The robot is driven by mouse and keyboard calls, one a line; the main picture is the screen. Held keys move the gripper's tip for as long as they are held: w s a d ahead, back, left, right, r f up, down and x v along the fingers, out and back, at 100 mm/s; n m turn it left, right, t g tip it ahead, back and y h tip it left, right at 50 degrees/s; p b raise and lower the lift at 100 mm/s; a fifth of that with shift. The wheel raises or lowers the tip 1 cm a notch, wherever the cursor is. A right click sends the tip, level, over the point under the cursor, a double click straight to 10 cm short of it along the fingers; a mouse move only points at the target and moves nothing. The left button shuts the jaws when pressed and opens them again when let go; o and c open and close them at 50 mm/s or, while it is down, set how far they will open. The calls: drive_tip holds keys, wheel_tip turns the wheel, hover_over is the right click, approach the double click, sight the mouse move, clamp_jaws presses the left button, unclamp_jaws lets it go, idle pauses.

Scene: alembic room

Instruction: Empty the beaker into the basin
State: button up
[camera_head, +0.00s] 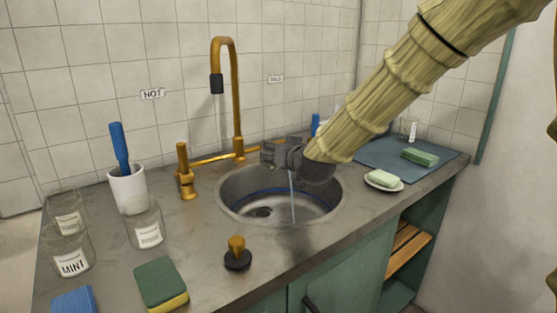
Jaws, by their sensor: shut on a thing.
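My gripper (272,153) is over the back right part of the round metal basin (228,202), at the lower end of my arm. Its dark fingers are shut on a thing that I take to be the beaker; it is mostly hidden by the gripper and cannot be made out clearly. A thin, pale blue stream (292,200) falls from just below the gripper into the basin. The basin has a dark drain on its left side and a blue line around its inner wall.
A brass tap (238,100) stands behind the basin, with a brass handle (185,172) at left. Glass jars (73,250), a white cup (127,188) with a blue-handled tool and a green sponge (160,283) stand left. A brass-topped stopper (237,254) is in front. A soap dish (384,182) is right.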

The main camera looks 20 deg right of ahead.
drive_tip(key=shift+f+t+b, duration=0.1)
drive_tip(key=shift+t+b, duration=0.6)
drive_tip(key=shift+b, duration=0.95)
drive_tip(key=shift+r+n, duration=0.2)
drive_tip(key=shift+n, duration=0.1)
drive_tip(key=shift+b, duration=0.3)
drive_tip(key=shift+f+t+b, duration=0.3)
drive_tip(key=shift+t+b, duration=0.1)
drive_tip(key=shift+b, duration=0.4)
drive_tip(key=shift+t+b, duration=0.3)
drive_tip(key=shift+b, duration=0.5)
drive_tip(key=n+t+b, duration=0.1)
drive_tip(key=b, duration=0.3)
drive_tip(key=shift+t+b, duration=0.3)
drive_tip(key=shift+t, duration=0.1)
drive_tip(key=shift+r+b, duration=0.2)
drive_tip(key=shift+b, duration=0.15)
